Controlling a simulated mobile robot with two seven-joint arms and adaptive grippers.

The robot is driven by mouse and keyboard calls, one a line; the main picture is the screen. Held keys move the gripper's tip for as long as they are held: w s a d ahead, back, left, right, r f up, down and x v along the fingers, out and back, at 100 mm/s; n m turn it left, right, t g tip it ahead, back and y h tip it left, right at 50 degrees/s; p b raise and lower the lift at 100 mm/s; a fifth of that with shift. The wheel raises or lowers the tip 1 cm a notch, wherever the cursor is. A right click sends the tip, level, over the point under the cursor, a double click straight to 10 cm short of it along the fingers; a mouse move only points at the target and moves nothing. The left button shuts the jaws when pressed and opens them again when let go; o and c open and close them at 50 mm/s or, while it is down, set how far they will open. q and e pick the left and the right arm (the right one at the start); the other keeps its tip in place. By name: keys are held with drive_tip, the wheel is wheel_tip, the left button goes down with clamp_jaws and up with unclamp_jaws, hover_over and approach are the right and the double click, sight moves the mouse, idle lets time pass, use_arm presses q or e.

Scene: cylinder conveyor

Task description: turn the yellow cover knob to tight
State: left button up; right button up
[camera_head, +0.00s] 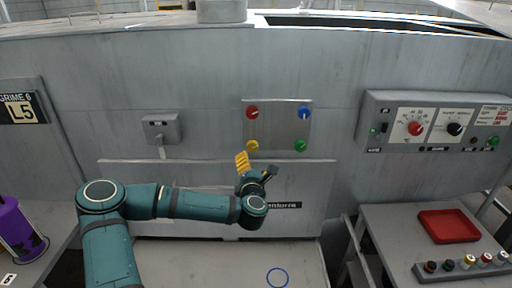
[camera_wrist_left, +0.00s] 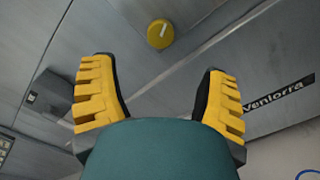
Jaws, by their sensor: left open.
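The yellow cover knob (camera_head: 253,145) sits at the lower left corner of a square metal cover plate (camera_head: 278,128) on the grey machine front. It also shows in the left wrist view (camera_wrist_left: 160,34), a round knob with a pale mark on its face, ahead of the gap between my fingers. My left gripper (camera_head: 255,166), with yellow ribbed fingers, is just below the knob in the head view. In the left wrist view the gripper (camera_wrist_left: 160,95) is open and empty, its fingers wide apart and not touching the knob. My right gripper is not in view.
Red (camera_head: 252,112), blue (camera_head: 304,113) and green (camera_head: 300,146) knobs mark the plate's other corners. A grey switch box (camera_head: 162,129) is to the left, a control panel (camera_head: 435,124) to the right. A ledge (camera_head: 120,161) runs below the plate. A red tray (camera_head: 449,226) lies on the right table.

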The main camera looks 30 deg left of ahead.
sight(253, 148)
use_arm(q)
drive_tip(key=x, duration=1.2)
drive_tip(key=shift+d, duration=0.15)
drive_tip(key=c, duration=1.2)
